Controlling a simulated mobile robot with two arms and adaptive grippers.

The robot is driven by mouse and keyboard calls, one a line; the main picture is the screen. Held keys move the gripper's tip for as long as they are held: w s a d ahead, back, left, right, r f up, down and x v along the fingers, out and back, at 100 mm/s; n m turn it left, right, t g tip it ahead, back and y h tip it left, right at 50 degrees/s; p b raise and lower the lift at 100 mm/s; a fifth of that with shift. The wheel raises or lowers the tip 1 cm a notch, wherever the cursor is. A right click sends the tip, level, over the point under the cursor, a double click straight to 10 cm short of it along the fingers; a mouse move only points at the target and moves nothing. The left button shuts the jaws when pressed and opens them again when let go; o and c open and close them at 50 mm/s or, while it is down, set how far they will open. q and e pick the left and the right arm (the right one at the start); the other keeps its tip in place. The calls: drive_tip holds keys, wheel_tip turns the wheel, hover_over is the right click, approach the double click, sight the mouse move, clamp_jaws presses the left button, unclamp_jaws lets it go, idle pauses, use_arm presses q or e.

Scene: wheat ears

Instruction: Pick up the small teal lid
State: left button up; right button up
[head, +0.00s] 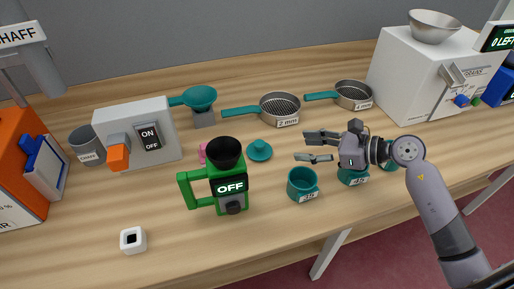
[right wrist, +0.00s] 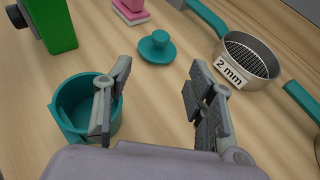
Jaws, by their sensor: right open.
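The small teal lid (head: 259,151) lies on the wooden table, knob up, just right of the green grinder. It also shows in the right wrist view (right wrist: 157,48), beyond my fingertips. My right gripper (head: 308,146) is open and empty, to the right of the lid and apart from it. In the right wrist view my right gripper (right wrist: 158,88) has its two fingers spread wide, with bare table between them. My left gripper is not in view.
A teal cup (head: 302,185) stands close to my right gripper, near its left finger in the wrist view. The green grinder (head: 229,180) stands left of the lid. A 2 mm sieve (head: 280,108) lies behind. A pink object (right wrist: 131,10) is near the grinder.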

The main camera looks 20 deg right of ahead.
drive_tip(key=p, duration=0.2)
approach(262, 144)
drive_tip(key=x, duration=0.4)
drive_tip(key=shift+d, duration=0.1)
drive_tip(key=shift+w+f, duration=0.1)
drive_tip(key=shift+f, duration=0.05)
drive_tip(key=shift+w+a, duration=0.1)
drive_tip(key=shift+a, duration=0.15)
drive_tip(key=p+x, duration=0.2)
drive_tip(key=x, duration=0.2)
drive_tip(key=shift+w+a, duration=0.15)
drive_tip(key=shift+w, duration=0.05)
drive_tip(key=shift+w+a+f, duration=0.15)
drive_tip(key=shift+a, duration=0.05)
drive_tip(key=shift+d, duration=0.1)
drive_tip(key=shift+c, duration=0.2)
drive_tip(key=c, duration=1)
